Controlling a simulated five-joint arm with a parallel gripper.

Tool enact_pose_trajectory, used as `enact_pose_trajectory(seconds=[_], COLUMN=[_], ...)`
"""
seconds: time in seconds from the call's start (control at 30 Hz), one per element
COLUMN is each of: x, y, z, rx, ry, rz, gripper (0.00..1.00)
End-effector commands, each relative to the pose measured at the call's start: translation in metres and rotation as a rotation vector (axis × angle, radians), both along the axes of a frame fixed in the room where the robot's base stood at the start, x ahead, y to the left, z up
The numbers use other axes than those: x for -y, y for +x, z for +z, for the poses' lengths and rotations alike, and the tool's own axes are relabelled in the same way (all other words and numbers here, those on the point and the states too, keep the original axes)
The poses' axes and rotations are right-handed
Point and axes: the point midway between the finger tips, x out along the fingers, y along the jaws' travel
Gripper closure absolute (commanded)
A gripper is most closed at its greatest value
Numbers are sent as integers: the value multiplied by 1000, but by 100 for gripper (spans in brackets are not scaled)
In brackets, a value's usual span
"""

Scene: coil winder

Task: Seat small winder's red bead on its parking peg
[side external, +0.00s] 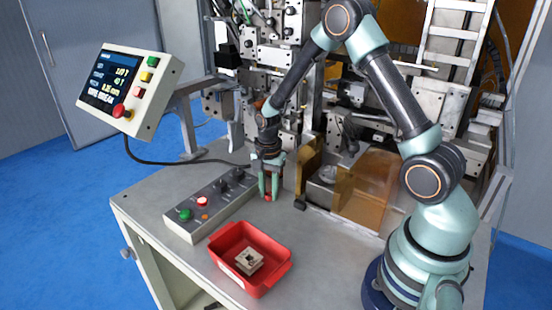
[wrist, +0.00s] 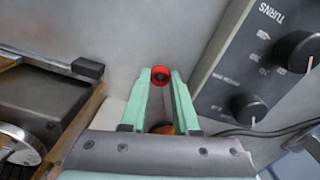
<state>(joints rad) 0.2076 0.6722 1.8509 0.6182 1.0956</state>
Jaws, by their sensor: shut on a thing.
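The red bead (wrist: 160,74) is a small red ring with a dark centre, between the tips of my gripper (wrist: 160,78) in the wrist view. My gripper's pale green fingers are shut on it. In the side view my gripper (side external: 268,195) points down at the table's back part, beside the control box, and the bead (side external: 267,198) shows as a red spot low between the fingertips. I cannot tell whether the bead touches the table or a peg. The parking peg cannot be made out in either view.
A grey control box (side external: 208,203) with knobs and lit buttons lies left of my gripper. A red tray (side external: 275,277) holding a pale block (side external: 248,260) stands in front. The winder machine (side external: 290,82) with an amber guard (side external: 368,190) rises behind. Bare grey table (side external: 325,240) lies right of the tray.

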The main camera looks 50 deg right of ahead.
Motion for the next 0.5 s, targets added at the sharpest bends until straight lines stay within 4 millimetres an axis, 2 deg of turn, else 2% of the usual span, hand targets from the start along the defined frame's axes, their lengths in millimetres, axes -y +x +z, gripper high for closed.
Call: enact_pose_trajectory(seconds=[0.1, 0.13, 0.2, 0.5], x=[0, 0, 0, 0], y=[0, 0, 0, 0], z=[-3, -3, -3, -1], rx=[-1, 0, 0, 1], ry=[0, 0, 0, 0], rz=[0, 0, 0, 0], gripper=[100, 59, 36, 36])
